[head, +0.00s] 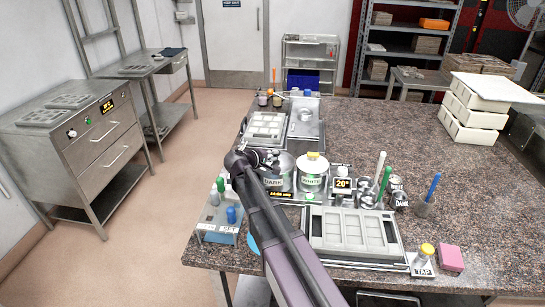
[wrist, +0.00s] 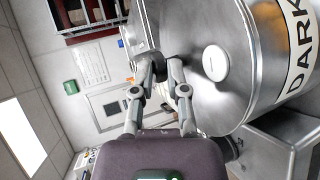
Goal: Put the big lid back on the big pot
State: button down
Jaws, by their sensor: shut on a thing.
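The big pot (head: 278,180) is steel with a DARK label and stands on the counter left of the WHITE pot. Its label side (wrist: 290,60) fills the right of the wrist view, turned sideways. The big lid (wrist: 190,90) is a broad steel disc with a white round spot, right at the pot's mouth; I cannot tell whether it is seated or slightly above. My gripper (wrist: 160,68) is shut on the lid at its grip point, which the fingers mostly hide. In the head view my gripper (head: 264,157) is at the pot's top left.
The WHITE pot (head: 312,178) stands close on the right, with a yellow knob on top. A temperature display (head: 342,184) and small DARK pots are farther right. A mould tray (head: 350,256) lies in front and a bottle rack (head: 218,230) to the left. The counter's back right is partly clear.

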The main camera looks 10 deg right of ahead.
jog(key=c, duration=0.6)
grip_release()
jog(key=shift+f, duration=0.1)
jog(key=shift+c, duration=0.2)
jog(key=shift+r, duration=0.25)
jog(key=p+v, duration=0.4)
jog(key=v, duration=0.8)
jog(key=shift+p, duration=0.35)
jog(key=shift+f, duration=0.1)
